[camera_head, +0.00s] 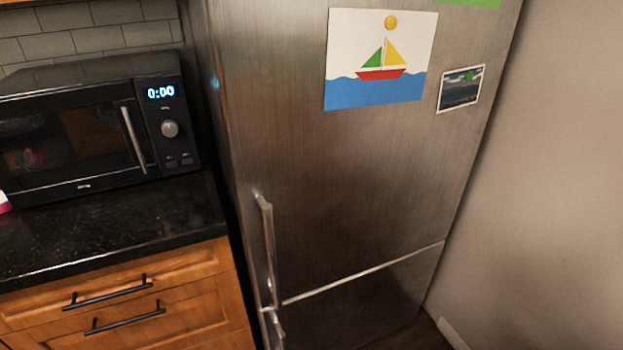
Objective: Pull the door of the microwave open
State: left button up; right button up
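The black microwave (92,128) stands on the dark countertop at the left of the head view. Its door (60,145) looks closed and flush with the front. A vertical metal door handle (133,140) sits at the door's right side. To the right of the handle is the control panel, with a display reading 0:00 (160,92) and a round knob (169,129). The microwave's left end is cut off by the picture edge. Neither of my grippers is in the head view.
A tall steel fridge (330,180) with vertical handles stands right of the microwave. The black counter (110,222) in front of the microwave is mostly clear, with a small pink and white thing (4,203) at the left edge. Wooden drawers (190,310) with black handles are below.

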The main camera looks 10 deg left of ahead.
aim_at(71, 141)
jog(key=u, duration=1.55)
